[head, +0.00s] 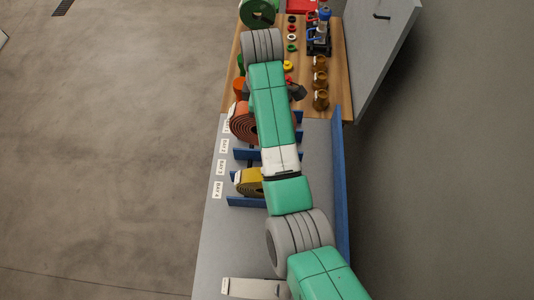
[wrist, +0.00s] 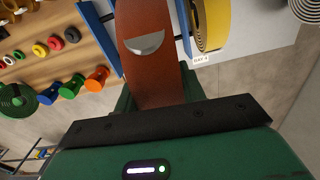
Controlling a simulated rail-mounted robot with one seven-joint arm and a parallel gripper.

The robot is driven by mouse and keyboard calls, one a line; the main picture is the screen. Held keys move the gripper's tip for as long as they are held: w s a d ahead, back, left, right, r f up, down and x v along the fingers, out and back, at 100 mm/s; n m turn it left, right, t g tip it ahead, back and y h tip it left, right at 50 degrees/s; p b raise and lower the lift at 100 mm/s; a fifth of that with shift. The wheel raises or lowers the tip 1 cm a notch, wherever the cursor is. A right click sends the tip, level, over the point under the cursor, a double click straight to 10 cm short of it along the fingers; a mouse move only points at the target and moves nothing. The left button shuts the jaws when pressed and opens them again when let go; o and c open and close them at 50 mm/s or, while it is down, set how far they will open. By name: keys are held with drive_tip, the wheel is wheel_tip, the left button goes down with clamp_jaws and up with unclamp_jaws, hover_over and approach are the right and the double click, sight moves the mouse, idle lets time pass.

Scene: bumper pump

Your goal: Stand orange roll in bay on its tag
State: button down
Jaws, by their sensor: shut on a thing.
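The orange roll (head: 243,122) is a coiled band. In the head view it is at the first blue-walled bay, partly behind my arm, with its spiral face towards the left. In the wrist view the orange roll (wrist: 150,75) fills the middle, with a pale half-round patch on its outer band. My gripper (wrist: 158,98) is shut on the roll, with dark green fingers at its two sides. The head view hides the gripper behind my arm. Whether the roll touches the bay floor is hidden. The tags (head: 223,146) run along the counter's left edge.
A yellow roll (head: 249,182) stands in a bay nearer the front; it also shows in the wrist view (wrist: 210,25). Blue dividers (head: 245,202) separate the bays, and a long blue rail (head: 340,190) runs along the right. Brown cups (head: 320,100) and small coloured parts sit on the wooden top beyond.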

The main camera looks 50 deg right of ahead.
wheel_tip(320, 180, down, 16)
drive_tip(key=s+a, duration=0.1)
drive_tip(key=s, duration=0.1)
drive_tip(key=shift+s+a+n, duration=0.2)
drive_tip(key=shift+s+n, duration=0.2)
drive_tip(key=shift+f, duration=0.15)
drive_tip(key=c, duration=0.8)
unclamp_jaws()
drive_tip(key=shift+c, duration=0.2)
wheel_tip(320, 180, up, 12)
drive_tip(key=shift+r+b, duration=0.2)
drive_tip(key=shift+b, duration=0.15)
